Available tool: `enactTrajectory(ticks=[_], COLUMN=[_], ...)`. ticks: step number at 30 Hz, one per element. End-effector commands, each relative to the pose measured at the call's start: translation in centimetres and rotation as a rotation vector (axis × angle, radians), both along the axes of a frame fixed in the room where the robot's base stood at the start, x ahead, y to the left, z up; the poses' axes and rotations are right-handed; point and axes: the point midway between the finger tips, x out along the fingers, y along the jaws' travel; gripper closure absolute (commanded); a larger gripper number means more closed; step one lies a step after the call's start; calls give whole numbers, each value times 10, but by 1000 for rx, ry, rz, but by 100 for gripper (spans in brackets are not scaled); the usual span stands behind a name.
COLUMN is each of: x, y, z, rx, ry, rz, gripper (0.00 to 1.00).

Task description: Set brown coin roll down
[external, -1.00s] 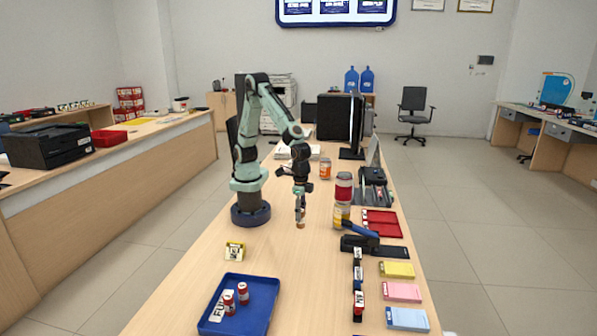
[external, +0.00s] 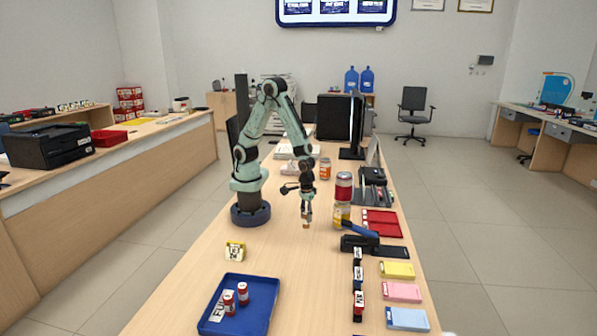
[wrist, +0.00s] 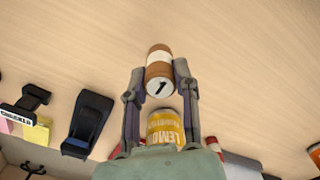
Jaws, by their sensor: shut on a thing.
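The brown coin roll (wrist: 159,68) is between the fingers of my gripper (wrist: 160,78) in the wrist view. It has a brown body with a pale band, and its end face with a dark mark faces the camera. My gripper (external: 307,217) is shut on it and points down over the wooden counter (external: 270,235). In the external view the roll (external: 306,226) is a small brown spot at the fingertips. I cannot tell whether its lower end touches the counter.
A yellow-labelled lemon can (wrist: 165,128) is close to my gripper. A red-labelled jar (external: 343,187) stands to the right. A blue tray (external: 262,325) with two red rolls is at the front left. A black stapler-like device (external: 362,243) is at the right. The counter's middle is clear.

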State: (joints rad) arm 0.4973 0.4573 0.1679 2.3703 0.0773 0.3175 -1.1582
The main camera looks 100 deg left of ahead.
Motion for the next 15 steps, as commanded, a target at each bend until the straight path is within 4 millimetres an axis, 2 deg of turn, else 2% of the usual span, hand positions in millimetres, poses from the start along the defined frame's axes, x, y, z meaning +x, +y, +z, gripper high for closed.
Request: enactTrajectory(ticks=[7, 15], x=[0, 0], y=[0, 0], z=[-35, -37], rx=[3, -1], ry=[1, -2], rz=[-1, -2], gripper=[100, 100])
